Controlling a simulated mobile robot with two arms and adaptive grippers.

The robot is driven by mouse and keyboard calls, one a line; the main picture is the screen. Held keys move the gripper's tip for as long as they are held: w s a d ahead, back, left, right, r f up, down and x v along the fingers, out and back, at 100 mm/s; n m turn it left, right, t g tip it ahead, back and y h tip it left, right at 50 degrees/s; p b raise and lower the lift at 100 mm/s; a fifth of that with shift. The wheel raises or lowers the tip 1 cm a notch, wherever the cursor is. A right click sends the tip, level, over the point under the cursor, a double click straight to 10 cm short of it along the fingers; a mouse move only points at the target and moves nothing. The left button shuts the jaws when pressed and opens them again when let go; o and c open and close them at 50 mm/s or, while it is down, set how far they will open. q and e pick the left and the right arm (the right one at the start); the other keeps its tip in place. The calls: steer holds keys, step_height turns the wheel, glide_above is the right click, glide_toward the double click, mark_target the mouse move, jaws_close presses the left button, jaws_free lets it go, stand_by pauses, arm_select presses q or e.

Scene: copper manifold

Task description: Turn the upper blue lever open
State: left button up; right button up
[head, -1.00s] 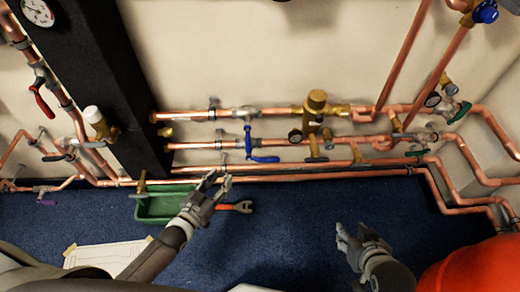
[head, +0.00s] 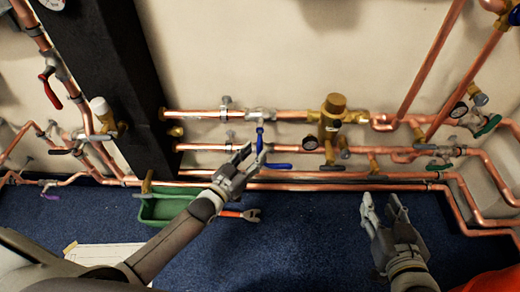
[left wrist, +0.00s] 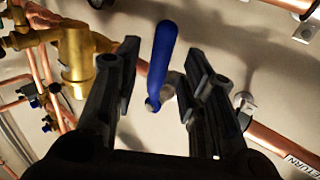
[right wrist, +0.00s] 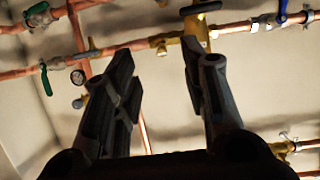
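The upper blue lever (head: 260,138) hangs down from a valve on the upper copper pipe in the head view. A second blue lever (head: 280,165) lies nearly level below it, partly hidden by my left gripper. My left gripper (head: 250,158) is open, its fingertips close to the lower end of the upper lever. In the left wrist view, a blue lever (left wrist: 161,60) shows between the open fingers (left wrist: 160,85); I cannot tell if they touch it. My right gripper (head: 384,212) is open and empty above the floor, as the right wrist view (right wrist: 160,85) shows.
A brass valve body (head: 331,118) with a gauge stands right of the levers. Below the pipes are a green tray (head: 160,210) and an orange-handled tool (head: 240,214) on blue carpet. A black column (head: 115,80) stands left.

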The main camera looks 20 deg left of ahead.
mark_target(258, 151)
arm_select(q)
steer(key=x, duration=0.2)
steer(key=shift+w+d+b, duration=0.15)
steer(key=shift+w+b, duration=0.15)
steer(key=shift+w, duration=0.05)
steer(key=shift+w+d, duration=0.15)
steer(key=shift+w, duration=0.3)
arm_select(e)
steer(key=shift+w+a+r+t+y, duration=0.25)
steer(key=shift+r+t, duration=0.25)
steer(key=shift+r, duration=0.25)
steer(key=shift+w+a+r+t+y, duration=0.1)
steer(key=shift+w+r+t, duration=0.2)
steer(key=shift+r+t, duration=0.35)
steer(key=shift+w+a+r+t+y, duration=0.2)
steer(key=shift+w+r+t, duration=0.15)
steer(key=shift+r, duration=0.55)
arm_select(q)
jaws_close()
